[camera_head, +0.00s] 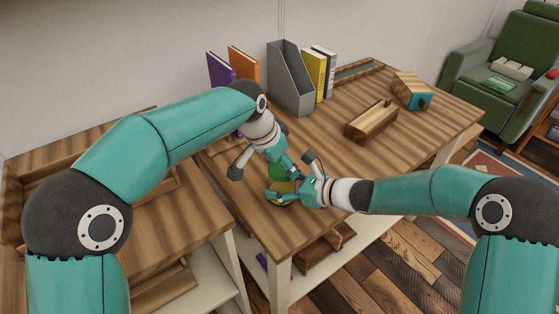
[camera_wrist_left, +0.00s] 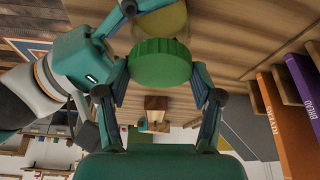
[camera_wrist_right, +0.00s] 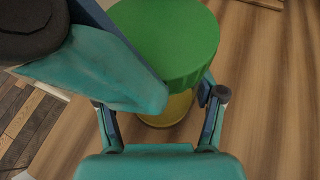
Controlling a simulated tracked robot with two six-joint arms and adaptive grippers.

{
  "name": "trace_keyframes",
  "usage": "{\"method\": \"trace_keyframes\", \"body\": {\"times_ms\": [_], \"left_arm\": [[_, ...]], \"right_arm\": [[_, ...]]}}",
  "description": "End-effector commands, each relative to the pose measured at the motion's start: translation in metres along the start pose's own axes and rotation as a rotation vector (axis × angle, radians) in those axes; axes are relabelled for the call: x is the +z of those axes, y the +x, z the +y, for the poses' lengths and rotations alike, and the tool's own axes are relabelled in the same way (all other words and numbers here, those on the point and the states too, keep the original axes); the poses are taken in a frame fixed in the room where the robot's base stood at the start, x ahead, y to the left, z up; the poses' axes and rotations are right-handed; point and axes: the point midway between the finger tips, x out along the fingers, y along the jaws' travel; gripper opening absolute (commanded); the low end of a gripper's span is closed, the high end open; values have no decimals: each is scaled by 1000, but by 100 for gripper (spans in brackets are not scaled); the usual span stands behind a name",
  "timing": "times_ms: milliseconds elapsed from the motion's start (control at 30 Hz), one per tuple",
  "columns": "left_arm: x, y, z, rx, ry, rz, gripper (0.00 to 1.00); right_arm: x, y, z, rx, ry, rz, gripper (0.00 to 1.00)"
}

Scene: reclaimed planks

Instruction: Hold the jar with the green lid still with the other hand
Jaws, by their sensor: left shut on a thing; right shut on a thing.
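The jar stands on the wooden table near its front left corner, mostly hidden by my grippers in the head view. Its green lid (camera_head: 275,172) shows between them, and in the left wrist view the ribbed lid (camera_wrist_left: 160,64) sits between the fingers of my left gripper (camera_head: 285,166), which is shut on it from above. My right gripper (camera_head: 284,191) is shut on the yellowish jar body (camera_wrist_right: 170,110) from the side, below the lid. In the right wrist view my left gripper covers part of the lid and one right finger.
A grey file holder (camera_head: 290,80) and upright books (camera_head: 314,72) stand at the table's back. A wooden block-like box (camera_head: 371,122) and a wood-and-teal box (camera_head: 411,92) stand to the right. A green armchair (camera_head: 505,75) is beyond. The table's right front is clear.

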Motion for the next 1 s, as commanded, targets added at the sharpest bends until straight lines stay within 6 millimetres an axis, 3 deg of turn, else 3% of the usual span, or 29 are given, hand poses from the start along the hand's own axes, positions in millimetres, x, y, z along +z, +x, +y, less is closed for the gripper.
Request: {"method": "trace_keyframes", "body": {"times_ms": [1000], "left_arm": [[5, 12, 0, 0, 1, -1, 53]], "right_arm": [[-1, 0, 0, 0, 1, 1, 6]]}}
